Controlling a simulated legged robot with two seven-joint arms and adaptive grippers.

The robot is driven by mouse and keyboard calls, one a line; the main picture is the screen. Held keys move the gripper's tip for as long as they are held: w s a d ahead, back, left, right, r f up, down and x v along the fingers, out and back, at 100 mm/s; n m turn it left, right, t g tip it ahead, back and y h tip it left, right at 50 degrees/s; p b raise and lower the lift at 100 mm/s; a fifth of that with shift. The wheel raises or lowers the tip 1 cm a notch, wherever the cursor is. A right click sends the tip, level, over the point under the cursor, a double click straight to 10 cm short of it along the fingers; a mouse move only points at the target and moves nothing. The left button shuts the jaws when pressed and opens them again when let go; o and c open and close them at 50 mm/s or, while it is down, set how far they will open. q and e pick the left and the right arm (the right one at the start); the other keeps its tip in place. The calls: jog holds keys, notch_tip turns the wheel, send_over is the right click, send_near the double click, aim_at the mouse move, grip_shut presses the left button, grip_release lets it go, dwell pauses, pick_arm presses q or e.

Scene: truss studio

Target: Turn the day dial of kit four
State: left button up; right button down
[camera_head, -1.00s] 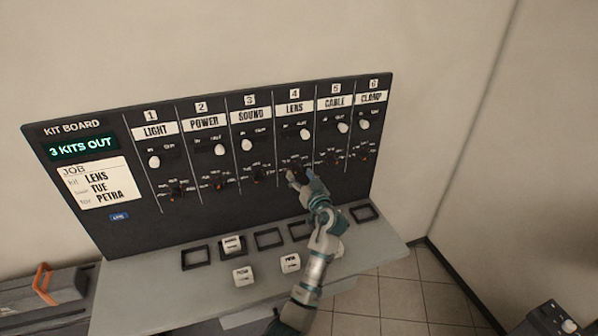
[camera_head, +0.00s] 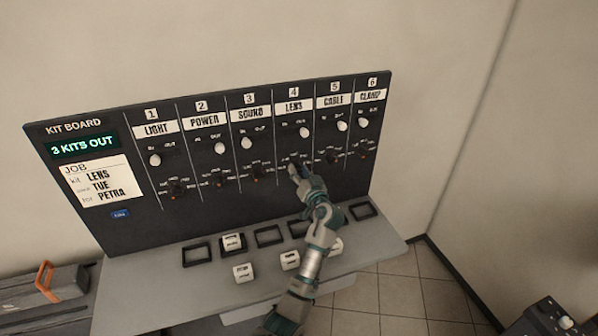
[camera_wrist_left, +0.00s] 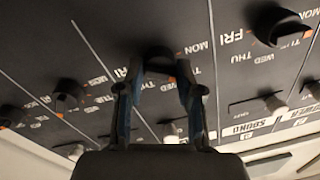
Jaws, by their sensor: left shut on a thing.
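The kit board (camera_head: 130,228) is a dark upright panel with numbered columns. Column four, LENS (camera_head: 294,106), has a white switch knob (camera_head: 303,132) and a day dial below it. My left gripper (camera_head: 295,172) reaches up to that dial and mostly hides it in the head view. In the left wrist view, where the board appears upside down, my left gripper (camera_wrist_left: 161,72) has its two fingers on either side of the dark day dial (camera_wrist_left: 160,62), shut on it. Day letters such as FRI and MON show around it; its pointer setting is hidden. My right gripper is not in view.
The job card (camera_head: 98,182) reads LENS, TUE, PETRA. Neighbouring dials, SOUND (camera_wrist_left: 277,27) and CABLE (camera_wrist_left: 67,92), sit close on both sides. The grey shelf (camera_head: 150,292) below has dark square slots and several white blocks. A case with an orange handle (camera_head: 46,281) stands left.

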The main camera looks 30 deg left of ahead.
pick_arm(q)
jog(key=m, duration=0.2)
jog(key=shift+f+m, duration=0.1)
jog(key=shift+m, duration=0.2)
jog(key=o, duration=1.1)
jog(key=shift+w, duration=0.1)
jog(key=shift+c, duration=0.2)
jog(key=shift+o, duration=0.4)
jog(key=shift+w, duration=0.1)
jog(key=shift+d, duration=0.1)
jog(key=v, duration=1.2)
jog(key=shift+f, duration=0.15)
